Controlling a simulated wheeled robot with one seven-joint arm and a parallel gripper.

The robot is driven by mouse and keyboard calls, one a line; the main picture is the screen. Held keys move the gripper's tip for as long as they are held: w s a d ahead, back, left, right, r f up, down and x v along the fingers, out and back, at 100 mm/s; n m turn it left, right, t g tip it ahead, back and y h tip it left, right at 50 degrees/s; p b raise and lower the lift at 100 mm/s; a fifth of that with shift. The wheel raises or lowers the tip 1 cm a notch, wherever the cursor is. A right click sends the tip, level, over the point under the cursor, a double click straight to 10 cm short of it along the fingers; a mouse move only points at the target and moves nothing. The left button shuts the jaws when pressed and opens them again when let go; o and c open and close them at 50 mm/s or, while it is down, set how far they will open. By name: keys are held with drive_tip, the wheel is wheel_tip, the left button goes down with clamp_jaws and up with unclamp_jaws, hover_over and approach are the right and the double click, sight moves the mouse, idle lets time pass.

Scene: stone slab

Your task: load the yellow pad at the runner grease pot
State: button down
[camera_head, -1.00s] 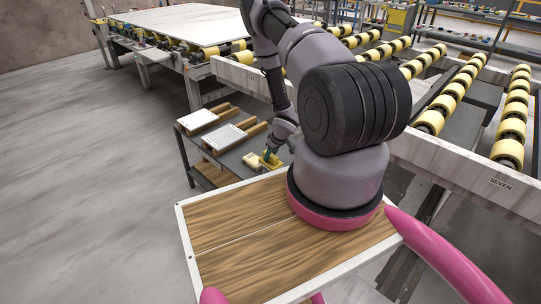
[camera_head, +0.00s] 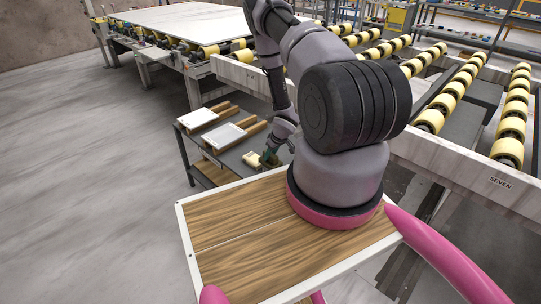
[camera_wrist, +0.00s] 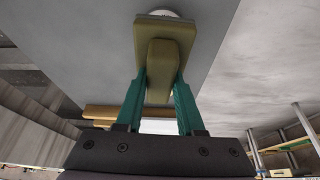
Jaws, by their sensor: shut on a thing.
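The yellow pad (camera_wrist: 185,38) is a broad, dull yellow block with a narrower grip. It is in front of my gripper (camera_wrist: 159,88) in the wrist view. The green fingers are shut on the grip, one on each side. In the head view my gripper (camera_head: 267,160) is low over the grey bench top, and the pad there is small and mostly hidden. A white round thing (camera_wrist: 165,14) shows just past the pad's far edge in the wrist view. It may be the grease pot; whether the pad touches it I cannot tell.
White sheets on wooden strips (camera_head: 225,135) are farther left. Roller conveyors (camera_head: 430,120) and their pale side rail stand to the right. The floor at left is clear.

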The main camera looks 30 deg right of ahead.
idle(0.4)
drive_tip(key=shift+r, duration=3.45)
